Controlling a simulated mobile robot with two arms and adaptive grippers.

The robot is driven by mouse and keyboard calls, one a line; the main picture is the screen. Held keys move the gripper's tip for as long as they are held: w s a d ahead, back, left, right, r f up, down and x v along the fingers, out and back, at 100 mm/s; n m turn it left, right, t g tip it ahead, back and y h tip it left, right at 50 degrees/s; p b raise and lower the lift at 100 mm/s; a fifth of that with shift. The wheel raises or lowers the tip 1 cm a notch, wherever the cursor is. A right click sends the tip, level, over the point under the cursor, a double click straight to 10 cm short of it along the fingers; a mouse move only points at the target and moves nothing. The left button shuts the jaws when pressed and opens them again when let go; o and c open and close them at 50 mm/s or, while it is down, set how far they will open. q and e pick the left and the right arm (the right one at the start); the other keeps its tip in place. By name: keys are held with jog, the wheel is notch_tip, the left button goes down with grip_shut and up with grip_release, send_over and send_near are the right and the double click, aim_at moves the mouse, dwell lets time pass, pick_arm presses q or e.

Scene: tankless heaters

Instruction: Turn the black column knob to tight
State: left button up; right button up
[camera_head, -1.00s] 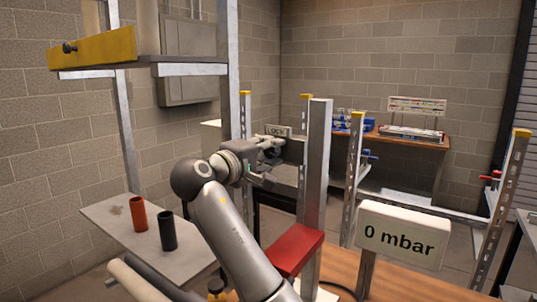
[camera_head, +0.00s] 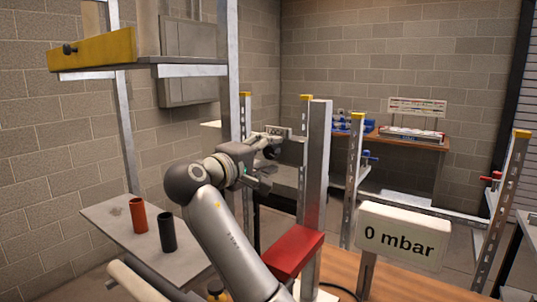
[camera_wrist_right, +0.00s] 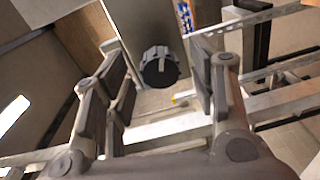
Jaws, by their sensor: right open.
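The black knob (camera_wrist_right: 159,68) has a ribbed grey rim and a dark round face. It sits on the grey metal column (camera_wrist_right: 138,25) in the right wrist view. My right gripper (camera_head: 266,166) is open and empty, to the left of the upright column (camera_head: 314,170) in the head view. In the wrist view its two fingers stand on either side of the knob, with visible gaps, not touching it. In the head view I cannot clearly tell the knob from the dark fingers. My left gripper is out of view.
A red block (camera_head: 291,254) is at the column's foot, near a display (camera_head: 403,236) reading "0 mbar". Red (camera_head: 138,215) and black (camera_head: 167,231) cylinders stand on a grey shelf. Slotted posts (camera_head: 353,180) stand to the right.

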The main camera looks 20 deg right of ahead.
jog(key=v, duration=1.1)
